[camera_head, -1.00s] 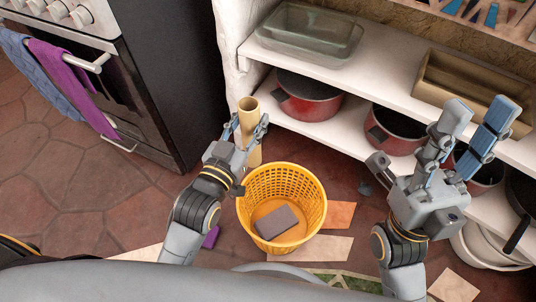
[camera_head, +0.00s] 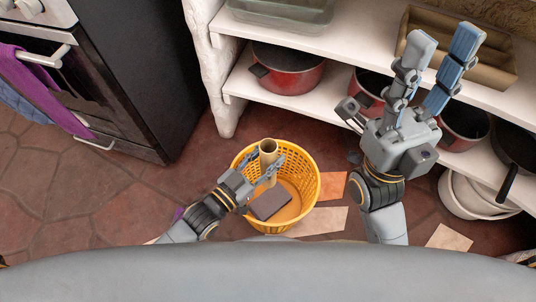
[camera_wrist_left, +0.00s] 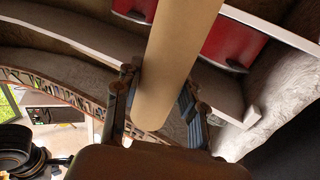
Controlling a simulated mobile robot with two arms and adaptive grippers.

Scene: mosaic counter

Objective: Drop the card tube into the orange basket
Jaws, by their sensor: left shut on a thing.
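The card tube (camera_head: 268,150) is a tan, hollow cylinder held upright in my left gripper (camera_head: 263,171). That gripper is shut on it, and in the head view both appear over the orange basket. The left wrist view shows the tube (camera_wrist_left: 172,65) between the two fingers (camera_wrist_left: 155,112). The orange basket (camera_head: 302,165) stands on the floor with a grey-brown block (camera_head: 271,203) inside. How far the tube's lower end is from the basket is hard to tell. My right gripper (camera_head: 440,55) is open and empty, raised in front of the shelves.
White shelves (camera_head: 320,108) behind the basket hold red pots (camera_head: 288,75), a glass dish (camera_head: 285,12) and a wooden tray (camera_head: 470,60). A black oven (camera_head: 130,75) stands at left. Loose tiles (camera_head: 320,220) lie right of the basket. The floor at left is clear.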

